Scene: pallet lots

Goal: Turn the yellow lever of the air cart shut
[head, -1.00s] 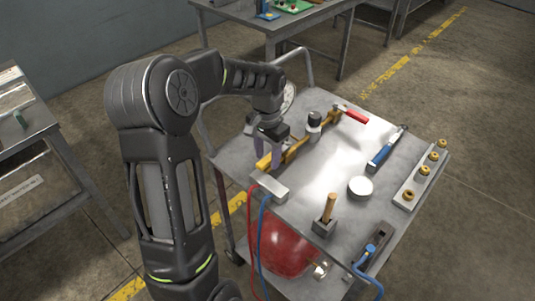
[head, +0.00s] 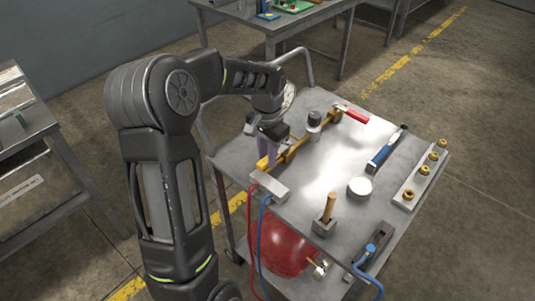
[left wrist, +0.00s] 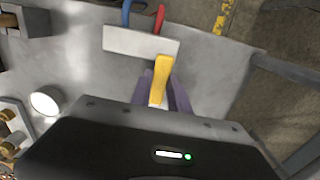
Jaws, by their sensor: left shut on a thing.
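The air cart (head: 335,165) is a grey metal trolley with a brass pipe (head: 298,147) on its top. The yellow lever (head: 263,163) shows near the pipe's near left end, close to a light grey block. In the left wrist view, the yellow lever (left wrist: 161,72) runs from near the block down between my purple fingers. My left gripper (head: 266,153) is shut on the lever, and it also shows in the left wrist view (left wrist: 158,92). The fingers hide part of the lever. My right gripper is not in view.
The light grey block (head: 269,186) has a red hose and a blue hose. A red handle (head: 351,114), a gauge (head: 289,96), a blue-handled tool (head: 381,156), a white disc (head: 360,188) and a wooden-handled tool (head: 329,207) are nearby. A red tank (head: 283,245) sits below.

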